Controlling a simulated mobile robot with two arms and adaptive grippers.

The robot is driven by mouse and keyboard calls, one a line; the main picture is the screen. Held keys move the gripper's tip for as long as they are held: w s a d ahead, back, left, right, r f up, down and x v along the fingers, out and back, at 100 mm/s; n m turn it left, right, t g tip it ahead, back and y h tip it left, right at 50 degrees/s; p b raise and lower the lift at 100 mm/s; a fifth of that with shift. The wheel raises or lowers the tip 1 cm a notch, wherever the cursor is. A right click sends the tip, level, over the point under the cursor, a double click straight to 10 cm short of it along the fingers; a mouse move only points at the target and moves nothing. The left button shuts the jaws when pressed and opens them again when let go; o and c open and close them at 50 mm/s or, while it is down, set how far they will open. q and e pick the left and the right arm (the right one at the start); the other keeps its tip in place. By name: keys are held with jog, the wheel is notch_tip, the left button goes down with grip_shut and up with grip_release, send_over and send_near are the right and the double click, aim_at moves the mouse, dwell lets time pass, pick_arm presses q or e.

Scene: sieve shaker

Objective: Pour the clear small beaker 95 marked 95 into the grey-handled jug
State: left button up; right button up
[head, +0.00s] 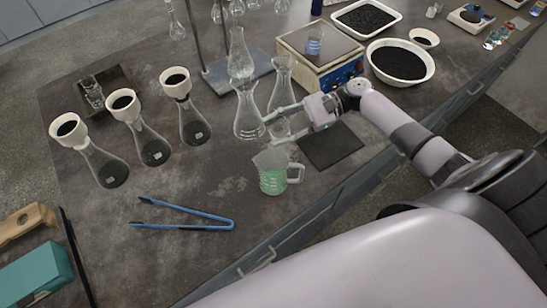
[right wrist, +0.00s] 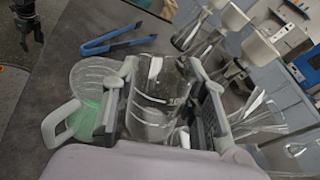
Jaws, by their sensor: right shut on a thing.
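My right gripper (head: 279,126) is shut on a small clear beaker (head: 280,131). The jug (head: 272,170), clear with pale green liquid and a greyish handle (head: 297,173), stands on the bench just in front of the held beaker. It also shows at the left of the right wrist view (right wrist: 88,82). A dark shape at that view's top left (right wrist: 27,20) may be my left gripper; its jaws are unclear.
Clear flasks (head: 249,112) stand close left of the gripper. A dark mat (head: 331,147) lies to its right, a balance (head: 322,65) behind. Blue tongs (head: 185,217) lie left of the jug. Several flasks with funnels (head: 152,145) stand further left.

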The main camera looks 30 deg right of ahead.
aim_at(284, 128)
jog(key=f+b, duration=0.1)
jog(key=w+d+f+m+y+b, duration=0.1)
jog(key=f+m+b, duration=0.1)
jog(key=b, duration=0.1)
jog(key=shift+w+d+f+y, duration=0.1)
jog(key=shift+w+d+y, duration=0.2)
jog(key=shift+w, duration=0.05)
jog(key=shift+w+d+f+m+y+b, duration=0.35)
jog(key=shift+f+m+y+b, duration=0.2)
jog(key=shift+b, duration=0.35)
jog(key=shift+r, duration=0.15)
